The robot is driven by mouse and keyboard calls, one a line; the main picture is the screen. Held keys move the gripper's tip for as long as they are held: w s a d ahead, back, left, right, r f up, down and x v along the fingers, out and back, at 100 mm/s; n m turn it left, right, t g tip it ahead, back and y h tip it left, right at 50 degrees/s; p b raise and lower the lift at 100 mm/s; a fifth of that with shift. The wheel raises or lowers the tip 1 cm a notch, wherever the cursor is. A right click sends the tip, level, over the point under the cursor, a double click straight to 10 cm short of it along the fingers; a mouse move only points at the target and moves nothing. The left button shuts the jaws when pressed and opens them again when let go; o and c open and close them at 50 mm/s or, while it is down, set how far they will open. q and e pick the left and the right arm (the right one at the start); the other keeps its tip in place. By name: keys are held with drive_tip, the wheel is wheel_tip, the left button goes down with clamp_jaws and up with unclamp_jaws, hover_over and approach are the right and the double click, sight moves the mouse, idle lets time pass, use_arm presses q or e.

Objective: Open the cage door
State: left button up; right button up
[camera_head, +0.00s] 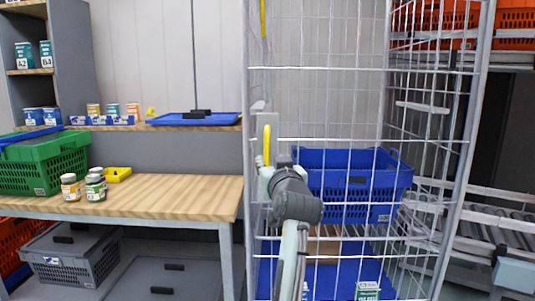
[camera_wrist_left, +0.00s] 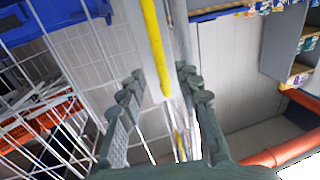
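The cage (camera_head: 365,140) is a tall frame of light wire mesh, and its front mesh looks shut in the head view. A yellow handle (camera_head: 267,140) stands upright on a grey plate at the cage's left front edge. My left gripper (camera_head: 268,171) is at the lower end of this handle, partly hidden by its own wrist. In the left wrist view, its fingers (camera_wrist_left: 160,78) are spread apart, with the yellow handle (camera_wrist_left: 153,40) running between them. I cannot tell whether either finger touches it. My right gripper is not in view.
A blue crate (camera_head: 350,187) sits inside the cage. A wooden table (camera_head: 150,195) with a green basket (camera_head: 50,168) and several jars stands to the left. A roller rack (camera_head: 485,225) stands to the right. Grey lidded boxes (camera_head: 75,252) are under the table.

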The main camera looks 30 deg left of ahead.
sight(267, 156)
use_arm(q)
drive_tip(key=shift+p+x, duration=0.4)
drive_tip(key=shift+x, duration=3.15)
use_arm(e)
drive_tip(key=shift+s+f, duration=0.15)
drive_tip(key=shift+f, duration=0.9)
use_arm(q)
clamp_jaws()
